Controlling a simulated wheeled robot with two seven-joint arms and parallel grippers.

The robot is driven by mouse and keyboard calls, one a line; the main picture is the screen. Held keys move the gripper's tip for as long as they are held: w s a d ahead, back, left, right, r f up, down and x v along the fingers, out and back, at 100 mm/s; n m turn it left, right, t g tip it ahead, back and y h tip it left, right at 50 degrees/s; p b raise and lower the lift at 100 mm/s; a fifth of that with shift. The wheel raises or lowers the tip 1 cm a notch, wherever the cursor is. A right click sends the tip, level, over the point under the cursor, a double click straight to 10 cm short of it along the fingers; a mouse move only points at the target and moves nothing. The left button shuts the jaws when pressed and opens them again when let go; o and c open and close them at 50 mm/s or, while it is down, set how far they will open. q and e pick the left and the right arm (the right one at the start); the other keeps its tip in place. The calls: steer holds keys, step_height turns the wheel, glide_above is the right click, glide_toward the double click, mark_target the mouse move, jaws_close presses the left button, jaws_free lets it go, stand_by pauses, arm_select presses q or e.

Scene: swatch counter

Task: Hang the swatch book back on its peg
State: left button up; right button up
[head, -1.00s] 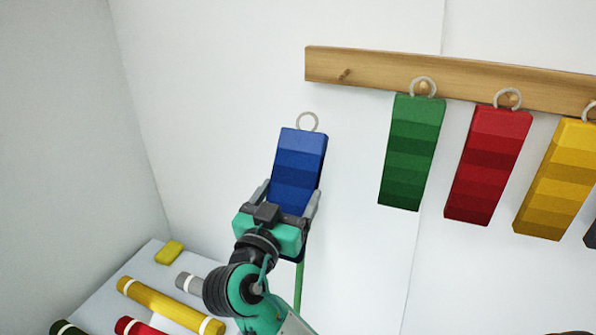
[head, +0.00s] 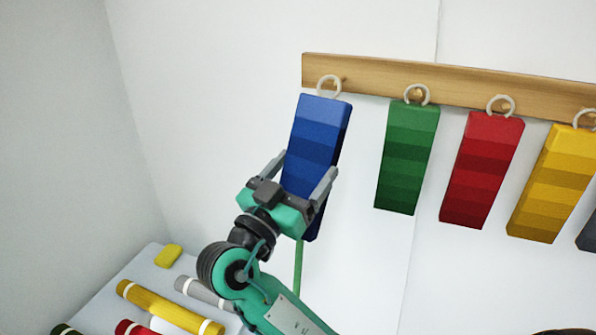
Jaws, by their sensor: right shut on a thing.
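The blue swatch book (head: 317,130) is upright, slightly tilted, with a pale ring (head: 328,86) at its top. My right gripper (head: 300,178) is shut on its lower part, a finger on each side. The ring overlaps the left end of the wooden rail (head: 380,78). A peg (head: 342,80) shows at the ring's right edge; I cannot tell whether the ring is around it or only in front. My left gripper is not in view.
Green (head: 407,155), red (head: 482,170) and yellow (head: 552,185) swatch books hang to the right on the rail, with a gap beside the blue one. Coloured rolls (head: 168,306) and a yellow block (head: 168,256) lie on the counter at lower left.

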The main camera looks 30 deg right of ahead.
steer(key=shift+w+d+f+p, duration=0.1)
steer(key=shift+w+d+p, duration=0.55)
steer(key=shift+w+d, duration=0.45)
steer(key=shift+w+d+f+p, duration=0.1)
steer(key=shift+w+d+p, duration=0.5)
steer(key=shift+w+d, duration=0.5)
steer(key=shift+w+d+f+b, duration=0.15)
steer(key=shift+d+f+b, duration=0.4)
steer(key=shift+b, duration=1.2)
steer(key=o, duration=1.1)
